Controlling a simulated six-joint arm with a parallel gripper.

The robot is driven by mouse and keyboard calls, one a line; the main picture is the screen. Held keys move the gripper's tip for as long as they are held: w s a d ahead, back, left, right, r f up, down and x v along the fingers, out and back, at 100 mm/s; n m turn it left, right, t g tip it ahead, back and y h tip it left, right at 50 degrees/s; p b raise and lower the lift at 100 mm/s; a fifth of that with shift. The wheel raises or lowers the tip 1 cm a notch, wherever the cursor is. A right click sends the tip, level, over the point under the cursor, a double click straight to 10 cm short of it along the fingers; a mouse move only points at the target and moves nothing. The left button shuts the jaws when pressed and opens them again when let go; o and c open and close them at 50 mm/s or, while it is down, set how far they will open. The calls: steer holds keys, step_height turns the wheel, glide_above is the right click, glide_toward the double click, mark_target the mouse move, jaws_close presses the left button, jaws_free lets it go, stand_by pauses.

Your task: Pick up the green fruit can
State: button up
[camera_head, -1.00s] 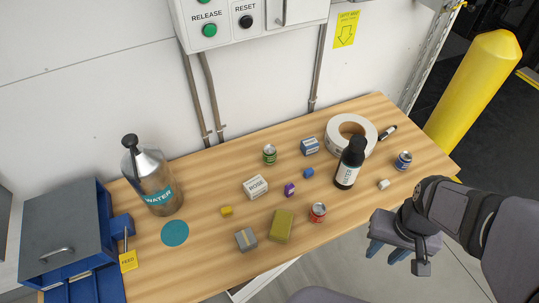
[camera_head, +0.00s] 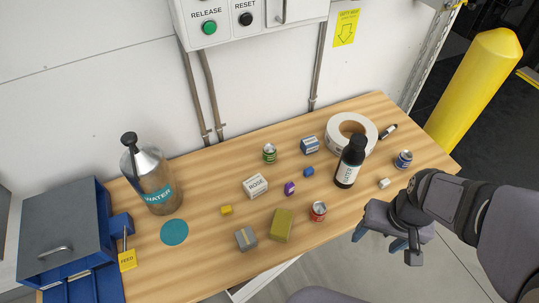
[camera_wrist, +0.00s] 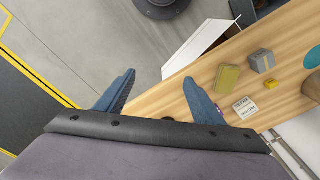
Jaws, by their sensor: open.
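The green can (camera_head: 270,153) stands upright at the back middle of the wooden table (camera_head: 205,215), left of a blue box. My gripper (camera_head: 378,240) is off the table's front right edge, well apart from the can. In the wrist view my gripper (camera_wrist: 155,92) is open, with two blue fingers spread and nothing between them. I cannot make out the green can in the wrist view.
A red can (camera_head: 318,211), a black bottle (camera_head: 349,162), a white tape roll (camera_head: 352,135) and a blue can (camera_head: 403,159) stand on the right half. A white box (camera_head: 255,186) and an olive box (camera_head: 281,225) lie centre. A metal water bottle (camera_head: 152,178) stands left.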

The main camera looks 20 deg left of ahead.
steer(key=w+a+f+n+t+y+b, duration=0.1)
steer(key=w+a+f+t+b, duration=0.15)
steer(key=w+a, duration=0.4)
steer(key=w+a+f+t+y+b, duration=0.1)
steer(key=w+a+f+t+b, duration=0.15)
steer(key=w+a, duration=0.4)
steer(key=t+b, duration=0.6)
steer(key=b, duration=0.3)
glide_above(267, 156)
steer(key=s+d, duration=0.2)
steer(key=d, duration=0.2)
step_height(267, 156, down, 5)
steer(key=s+a+f+b, duration=0.1)
steer(key=s+a+f+m+t+h+b, duration=0.1)
steer(key=f, duration=0.1)
steer(key=s+a+f+h+b, duration=0.1)
steer(key=a+f, duration=0.1)
steer(key=shift+s+a+f+m+t+b, duration=0.1)
steer(key=shift+s+m+t+b, duration=0.2)
steer(key=shift+s+t, duration=0.1)
steer(key=shift+s+f+h, duration=0.1)
steer(key=shift+s+h, duration=0.1)
steer(key=shift+h, duration=0.2)
steer(key=shift+r+x, duration=0.1)
steer(key=shift+x, duration=1.75)
steer(key=shift+r+x, duration=0.15)
steer(key=shift+x, duration=1.7)
steer(key=shift+w, duration=0.1)
steer(key=c, duration=1.2)
